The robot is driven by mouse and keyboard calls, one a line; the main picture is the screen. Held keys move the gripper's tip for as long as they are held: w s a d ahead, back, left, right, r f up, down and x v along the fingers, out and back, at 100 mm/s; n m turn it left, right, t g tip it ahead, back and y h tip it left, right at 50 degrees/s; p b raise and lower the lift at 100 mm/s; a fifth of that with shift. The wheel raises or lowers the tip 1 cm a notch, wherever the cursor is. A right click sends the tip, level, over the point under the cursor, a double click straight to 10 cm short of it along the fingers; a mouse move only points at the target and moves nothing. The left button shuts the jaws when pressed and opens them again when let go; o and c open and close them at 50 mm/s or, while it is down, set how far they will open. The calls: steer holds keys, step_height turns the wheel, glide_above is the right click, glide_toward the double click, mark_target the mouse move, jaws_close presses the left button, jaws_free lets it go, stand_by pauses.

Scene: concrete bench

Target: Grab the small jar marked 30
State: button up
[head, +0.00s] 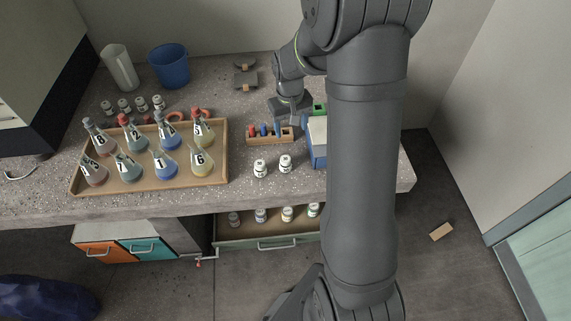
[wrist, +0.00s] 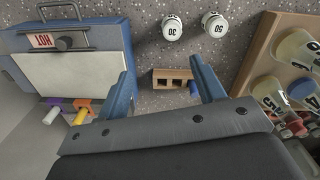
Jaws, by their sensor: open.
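The small white jar marked 30 (wrist: 172,27) stands upright on the bench near the top of the wrist view; in the head view it appears to be the right one (head: 285,163) of two jars at the front of the bench. My gripper (wrist: 162,75) is open and empty, its two blue fingers apart, with the jar beyond the fingertips. In the head view my gripper (head: 291,110) is over the back of the bench, behind the wooden rack.
A similar jar (wrist: 213,25) stands close beside it. A wooden rack (head: 270,137) with coloured pieces lies between gripper and jars. A blue box marked HOT (wrist: 115,50) stands to one side, a tray of flasks (head: 226,180) to the other. An open drawer (head: 272,243) below holds several jars.

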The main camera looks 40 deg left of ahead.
steer(key=s, duration=0.1)
glide_toward(285, 158)
steer(key=shift+m, duration=0.4)
steer(key=f, duration=0.7)
steer(key=shift+w+d, duration=0.15)
steer(key=shift+d, duration=0.15)
steer(key=shift+a+f, duration=0.1)
steer(key=shift+f, duration=2.65)
steer(key=c, duration=1.1)
steer(key=shift+r, duration=0.1)
